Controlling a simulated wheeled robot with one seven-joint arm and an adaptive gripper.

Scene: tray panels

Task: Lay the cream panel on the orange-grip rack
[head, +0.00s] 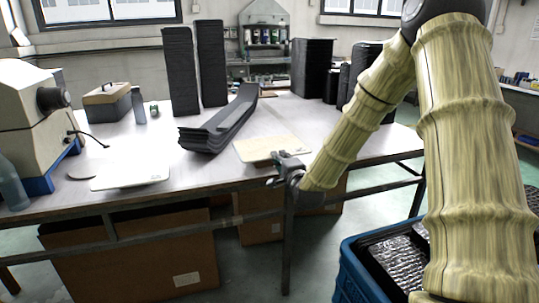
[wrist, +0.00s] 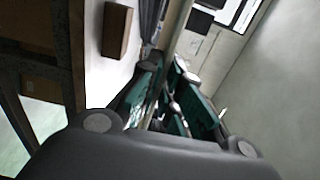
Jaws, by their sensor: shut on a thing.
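The cream panel (head: 262,149) is a thin, pale slab at the table's front edge in the head view. My gripper (head: 279,168) is at its front right edge, shut on it as far as I can see. Whether the panel rests on the table or is just above it is unclear. I cannot pick out a rack with orange grips in either view.
A white panel (head: 118,177) lies on the table at left. A long dark tray stack (head: 215,128) and tall dark stacks (head: 181,70) stand behind. A toolbox (head: 106,103) with an orange-brown lid is at back left. A blue crate (head: 352,270) sits on the lower right.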

